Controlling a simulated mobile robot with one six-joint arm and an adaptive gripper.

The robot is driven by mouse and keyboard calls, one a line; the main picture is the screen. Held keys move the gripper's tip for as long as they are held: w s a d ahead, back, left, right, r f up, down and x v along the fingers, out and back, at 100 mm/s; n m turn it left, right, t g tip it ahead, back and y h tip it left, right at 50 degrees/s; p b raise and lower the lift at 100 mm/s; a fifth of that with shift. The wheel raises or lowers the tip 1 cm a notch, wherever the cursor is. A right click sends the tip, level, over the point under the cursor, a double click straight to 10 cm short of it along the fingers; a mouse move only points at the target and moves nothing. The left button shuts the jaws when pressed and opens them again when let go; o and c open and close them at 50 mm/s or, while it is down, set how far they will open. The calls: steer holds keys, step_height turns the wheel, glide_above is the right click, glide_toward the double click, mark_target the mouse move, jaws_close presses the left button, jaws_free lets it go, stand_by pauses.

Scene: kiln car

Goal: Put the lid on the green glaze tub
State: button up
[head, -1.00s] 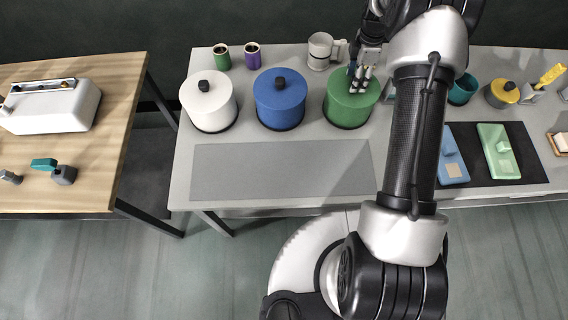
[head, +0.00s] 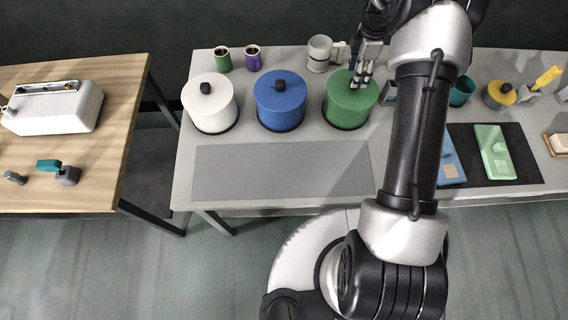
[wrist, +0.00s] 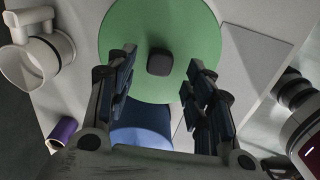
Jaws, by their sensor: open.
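The green glaze tub (head: 345,112) stands at the back of the grey table, right of the blue tub. Its flat round green lid (head: 340,88) sits on top and looks level. In the wrist view, the green lid (wrist: 140,30) lies below my gripper (wrist: 161,68), with its dark knob (wrist: 160,62) between the two fingertips. The fingers are spread, with a clear gap on each side of the knob. In the head view, my gripper (head: 361,78) is over the right part of the lid and hides the knob.
A blue tub (head: 280,108) and a white tub (head: 210,108) with lids stand to the left. A white mug (head: 319,54) and green and purple cups (head: 252,58) stand behind. A grey mat (head: 280,172) in front is bare. A teal cup (head: 461,92) stands to the right.

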steer(key=shift+r+p, duration=1.3)
steer(key=shift+r, duration=1)
steer(key=shift+r, duration=0.1)
step_height(320, 180, up, 12)
